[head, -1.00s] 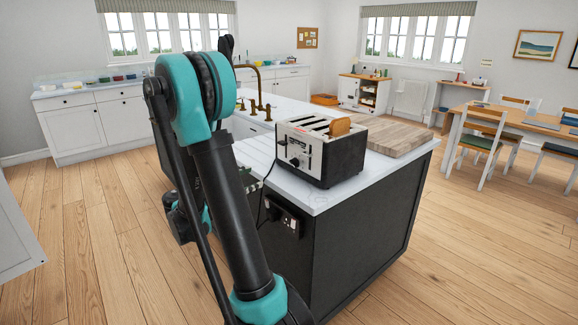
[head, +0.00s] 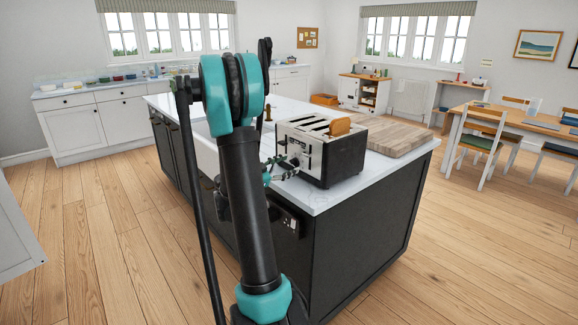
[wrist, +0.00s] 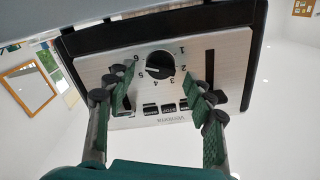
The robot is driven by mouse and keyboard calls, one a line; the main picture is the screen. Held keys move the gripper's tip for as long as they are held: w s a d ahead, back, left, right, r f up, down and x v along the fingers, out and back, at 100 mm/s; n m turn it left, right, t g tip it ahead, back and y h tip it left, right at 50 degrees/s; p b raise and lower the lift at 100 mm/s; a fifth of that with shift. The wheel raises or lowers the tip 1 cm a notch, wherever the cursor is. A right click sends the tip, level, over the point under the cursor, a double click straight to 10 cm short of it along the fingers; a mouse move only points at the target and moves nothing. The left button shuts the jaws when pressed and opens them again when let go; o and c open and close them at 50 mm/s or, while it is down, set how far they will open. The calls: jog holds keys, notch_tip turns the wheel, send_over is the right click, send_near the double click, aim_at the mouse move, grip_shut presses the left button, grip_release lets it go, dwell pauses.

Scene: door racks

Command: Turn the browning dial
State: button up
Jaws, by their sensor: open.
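The toaster (head: 345,160) stands on the white counter, steel front with black sides. Its browning dial (wrist: 160,64) is a round black knob ringed by numbers, seen upside down in the wrist view. My gripper (wrist: 158,90) is open, one finger on each side of the dial's line, with the fingertips short of the knob in the picture. Whether they touch the panel I cannot tell. In the head view my gripper (head: 281,170) is at the toaster's front face and partly covers it, and the arm hides some of the counter.
A slice of toast (head: 340,126) sticks out of a toaster slot. A wooden board (head: 398,138) lies to the right of the toaster. A wall socket (head: 290,222) is on the island's side.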

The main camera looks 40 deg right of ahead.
jog(key=shift+d, duration=0.6)
jog(key=c, duration=1.2)
jog(key=shift+o, duration=0.2)
